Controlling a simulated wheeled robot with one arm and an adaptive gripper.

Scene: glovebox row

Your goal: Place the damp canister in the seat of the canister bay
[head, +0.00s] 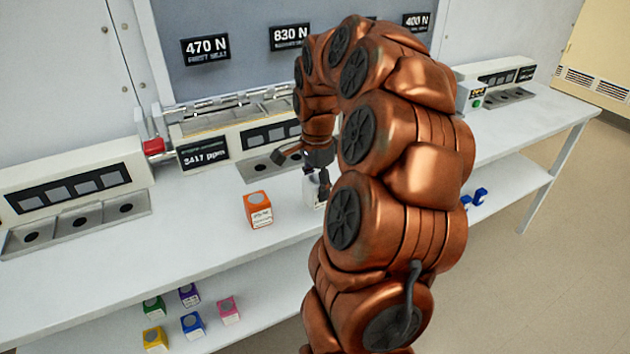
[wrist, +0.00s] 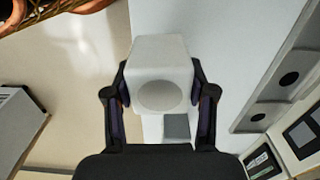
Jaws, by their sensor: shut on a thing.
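My gripper (wrist: 160,105) is shut on a white canister (wrist: 158,58) with a round grey top and a grey square patch, its fingers on two opposite sides. In the head view my gripper (head: 318,178) is partly hidden by my arm, and the white canister (head: 310,192) shows only in part, near the bench's front. I cannot tell whether it touches the bench. The middle bay (head: 203,150), with a 2417 ppm display, stands behind it; a dark round seat (head: 259,167) shows in its tray. The wrist view shows a tray with dark seats (wrist: 288,78) at right. No name is readable on the held canister.
An orange canister (head: 258,208) stands on the bench (head: 190,225), left of my gripper. Other bays stand at left (head: 75,205) and right (head: 497,82). Several coloured canisters (head: 192,324) sit on the lower shelf. The bench front left is clear.

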